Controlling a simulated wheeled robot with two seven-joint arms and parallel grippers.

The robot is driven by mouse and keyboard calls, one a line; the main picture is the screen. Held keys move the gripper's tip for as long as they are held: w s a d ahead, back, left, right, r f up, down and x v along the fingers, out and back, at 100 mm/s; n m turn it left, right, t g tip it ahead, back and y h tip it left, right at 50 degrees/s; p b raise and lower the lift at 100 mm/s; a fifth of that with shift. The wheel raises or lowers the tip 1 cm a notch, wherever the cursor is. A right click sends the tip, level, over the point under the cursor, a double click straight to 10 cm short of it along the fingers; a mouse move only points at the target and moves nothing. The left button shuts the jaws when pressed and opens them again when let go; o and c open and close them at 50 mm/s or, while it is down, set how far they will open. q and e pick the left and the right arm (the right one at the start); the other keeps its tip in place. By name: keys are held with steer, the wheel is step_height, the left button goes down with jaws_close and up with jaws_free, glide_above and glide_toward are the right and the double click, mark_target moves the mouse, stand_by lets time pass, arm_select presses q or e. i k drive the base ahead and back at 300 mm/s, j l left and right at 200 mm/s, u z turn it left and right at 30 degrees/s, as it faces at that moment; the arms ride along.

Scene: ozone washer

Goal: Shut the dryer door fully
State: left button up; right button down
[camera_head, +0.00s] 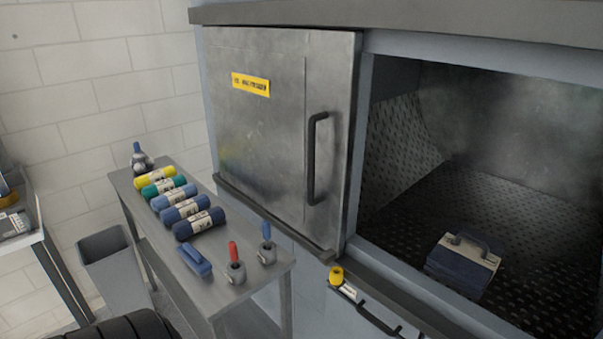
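The grey metal door (258,130) covers the left part of the machine front. It has a yellow label (251,84) and a vertical black handle (316,158) near its right edge. Right of the door, the chamber (500,170) is open, with a dark perforated floor and inner wall. A rail (272,218) runs along the door's lower edge. Neither my left nor my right gripper is in view, and nothing is seen touching the handle.
A blue and white case (463,266) sits inside the chamber. A yellow knob (336,275) and a lower black handle (380,317) are below the opening. A metal side table (232,296) at left holds several rolled bundles (186,209) and small tools. A grey bin (107,262) stands beside it.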

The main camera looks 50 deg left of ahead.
mark_target(284, 99)
steer(key=j, duration=1.25)
steer(key=k+j, duration=0.15)
steer(key=j, duration=1.05)
